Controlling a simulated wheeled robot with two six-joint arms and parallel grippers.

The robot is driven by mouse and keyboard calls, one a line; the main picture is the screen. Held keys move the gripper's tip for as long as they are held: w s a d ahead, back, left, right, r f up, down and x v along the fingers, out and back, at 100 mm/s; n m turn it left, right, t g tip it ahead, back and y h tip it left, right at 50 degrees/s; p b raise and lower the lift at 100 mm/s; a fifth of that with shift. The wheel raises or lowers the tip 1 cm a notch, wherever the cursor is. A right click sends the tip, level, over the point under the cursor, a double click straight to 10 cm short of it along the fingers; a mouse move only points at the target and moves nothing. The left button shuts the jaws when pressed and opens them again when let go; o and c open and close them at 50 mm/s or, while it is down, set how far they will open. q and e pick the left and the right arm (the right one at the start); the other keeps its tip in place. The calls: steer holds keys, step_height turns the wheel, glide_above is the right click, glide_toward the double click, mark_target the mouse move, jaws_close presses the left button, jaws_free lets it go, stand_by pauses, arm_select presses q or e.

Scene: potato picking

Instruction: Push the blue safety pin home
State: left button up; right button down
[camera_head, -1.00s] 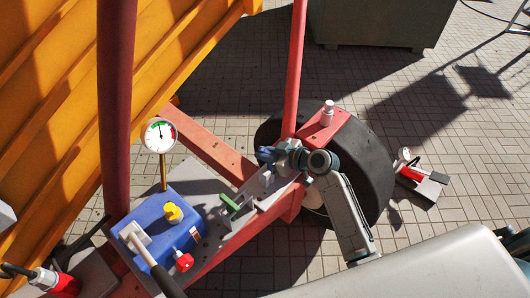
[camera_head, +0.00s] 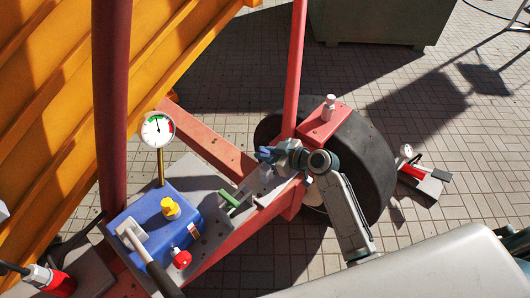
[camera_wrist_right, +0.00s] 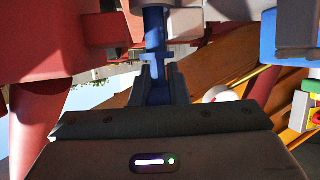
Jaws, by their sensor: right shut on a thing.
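The blue safety pin (camera_wrist_right: 155,32) runs up the middle of the right wrist view, with a blue crosspiece near my fingertips. My right gripper (camera_wrist_right: 160,80) is shut on its near end. The shaft passes between red and grey parts; its far end is hidden, so I cannot tell how deep it sits. In the head view a small blue end of the pin (camera_head: 263,154) shows at my right gripper (camera_head: 272,152), above the grey plate on the red frame. My left gripper is not in view.
A blue box (camera_head: 150,222) with yellow and red knobs and a lever stands left of my gripper, a gauge (camera_head: 157,130) behind it. A green handle (camera_head: 230,199) is close by. A red post (camera_head: 293,75) and wheel (camera_head: 368,165) stand near my right arm.

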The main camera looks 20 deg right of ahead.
steer(key=c, duration=1.3)
jaws_free()
steer(key=v, duration=1)
steer(key=shift+s+d+r+b, duration=0.15)
steer(key=shift+s+d+b, duration=0.1)
steer(key=shift+b, duration=0.1)
